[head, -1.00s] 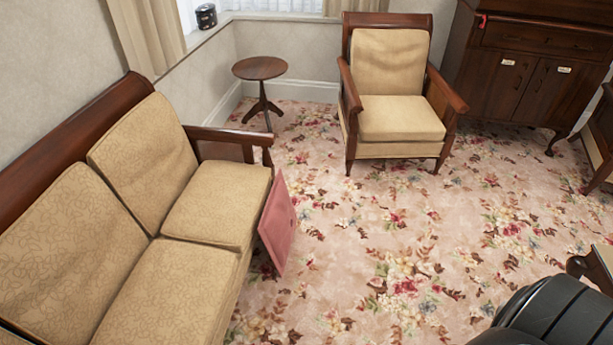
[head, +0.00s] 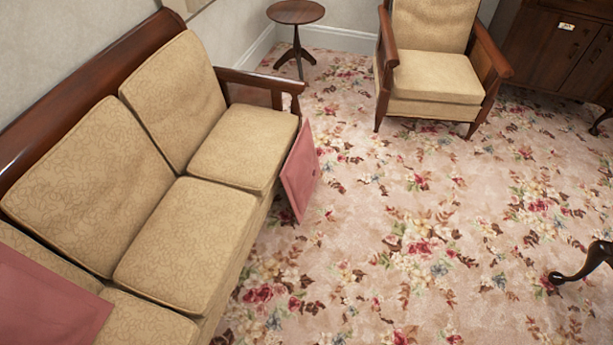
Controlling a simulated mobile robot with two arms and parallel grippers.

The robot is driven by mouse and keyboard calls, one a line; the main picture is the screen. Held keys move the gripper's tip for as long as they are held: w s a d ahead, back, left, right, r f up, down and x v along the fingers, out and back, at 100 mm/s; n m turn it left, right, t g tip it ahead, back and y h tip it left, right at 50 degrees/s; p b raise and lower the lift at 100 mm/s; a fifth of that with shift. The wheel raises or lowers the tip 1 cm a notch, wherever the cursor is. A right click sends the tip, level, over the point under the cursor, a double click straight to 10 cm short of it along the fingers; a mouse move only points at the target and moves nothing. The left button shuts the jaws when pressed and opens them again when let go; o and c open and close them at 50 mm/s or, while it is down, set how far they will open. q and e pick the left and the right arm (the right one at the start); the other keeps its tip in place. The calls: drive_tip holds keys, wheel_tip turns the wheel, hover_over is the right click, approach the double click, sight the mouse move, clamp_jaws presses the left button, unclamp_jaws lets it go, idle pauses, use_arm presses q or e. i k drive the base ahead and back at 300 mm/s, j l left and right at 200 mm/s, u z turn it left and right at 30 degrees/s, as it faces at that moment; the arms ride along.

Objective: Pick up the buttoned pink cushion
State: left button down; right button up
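A pink cushion (head: 301,171) stands on edge on the floor, leaning against the front of the sofa (head: 210,246) near its far end. A second pink cushion (head: 45,305) lies on the near end of the sofa, cut off by the lower left of the picture. No buttons can be made out on the part that shows. Neither of my grippers is in view.
The patterned carpet (head: 400,230) is open to the right of the sofa. A small round table (head: 295,12) and an armchair (head: 435,75) stand at the back. A dark cabinet (head: 560,50) is at the back right, and a dark curved furniture leg (head: 585,265) shows at the right edge.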

sight(299, 175)
drive_tip(key=i+l+u, duration=0.1)
drive_tip(key=u, duration=0.45)
drive_tip(key=i+l+u, duration=0.35)
drive_tip(key=l, duration=0.3)
drive_tip(key=i+l+u, duration=0.15)
drive_tip(key=l, duration=0.25)
drive_tip(key=i+l+u, duration=0.15)
drive_tip(key=l, duration=0.2)
